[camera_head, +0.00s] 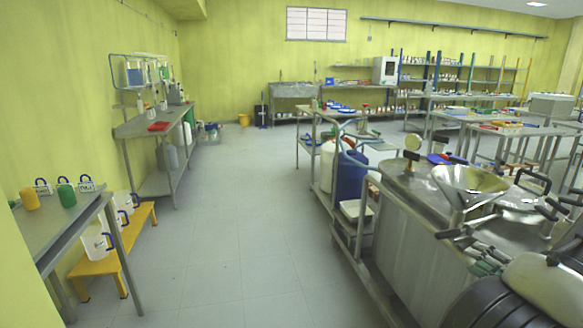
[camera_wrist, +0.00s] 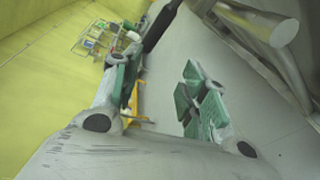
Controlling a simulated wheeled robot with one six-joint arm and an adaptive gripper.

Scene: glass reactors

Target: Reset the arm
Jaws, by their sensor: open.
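My gripper (camera_wrist: 158,92) is open and empty. Its two fingers with green pads stand wide apart in the wrist view, with the floor and a yellow bench behind them. In the head view my gripper (camera_head: 472,252) is at the lower right, in front of the steel reactor unit (camera_head: 408,215) and just below the metal funnel (camera_head: 470,182) on its top. My pale arm hides part of the unit there. I cannot tell whether my gripper touches the unit.
A steel trolley (camera_head: 318,115) with a blue drum (camera_head: 350,175) stands beside the reactor unit. At the left are a side table (camera_head: 45,230) with small jugs and a yellow bench (camera_head: 112,258) with white jugs. The middle floor is clear.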

